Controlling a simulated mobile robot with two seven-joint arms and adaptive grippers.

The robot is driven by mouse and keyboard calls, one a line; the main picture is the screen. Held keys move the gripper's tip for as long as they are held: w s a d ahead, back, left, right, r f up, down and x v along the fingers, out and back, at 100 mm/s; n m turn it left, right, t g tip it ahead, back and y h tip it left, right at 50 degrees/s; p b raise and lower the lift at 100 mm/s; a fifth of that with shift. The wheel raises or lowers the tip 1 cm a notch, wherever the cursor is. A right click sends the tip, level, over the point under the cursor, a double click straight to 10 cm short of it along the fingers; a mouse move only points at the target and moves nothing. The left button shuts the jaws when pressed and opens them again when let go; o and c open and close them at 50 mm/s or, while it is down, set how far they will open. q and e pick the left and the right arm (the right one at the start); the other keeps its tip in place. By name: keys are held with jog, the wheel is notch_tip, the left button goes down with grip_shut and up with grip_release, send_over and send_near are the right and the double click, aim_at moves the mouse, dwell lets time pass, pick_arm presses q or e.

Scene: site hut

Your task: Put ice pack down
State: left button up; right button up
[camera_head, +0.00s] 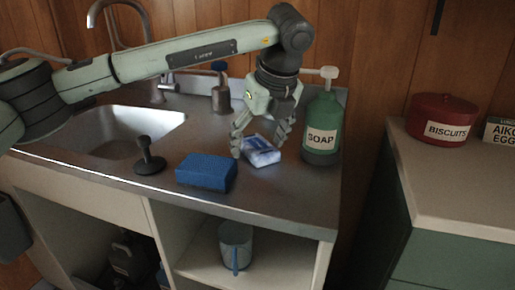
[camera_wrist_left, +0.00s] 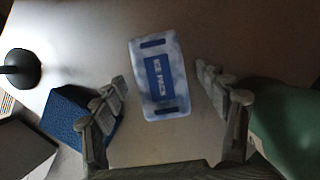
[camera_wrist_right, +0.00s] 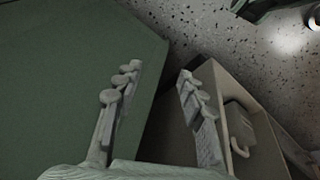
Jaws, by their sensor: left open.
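The ice pack (camera_head: 261,151) is a small white and blue block on the metal counter between the blue sponge and the soap bottle. In the left wrist view the ice pack (camera_wrist_left: 158,75) shows its label facing up. My left gripper (camera_head: 262,143) is open just above the ice pack, its fingers on either side. In the left wrist view there are gaps between the ice pack and both fingertips (camera_wrist_left: 160,78). My right gripper (camera_wrist_right: 160,80) is open and empty, away from the counter top, with a dark green surface and a shelf space behind it.
A blue sponge (camera_head: 206,173) lies left of the ice pack, and a green soap bottle (camera_head: 322,128) stands close on its right. A black plunger-like stopper (camera_head: 149,160) stands by the sink (camera_head: 120,133). The counter's front right is clear.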

pick_arm(q)
jog(key=shift+f+b, duration=0.2)
jog(key=shift+b, duration=0.4)
dwell(0.3)
jog(key=c, duration=1.5)
jog(key=shift+o, duration=0.2)
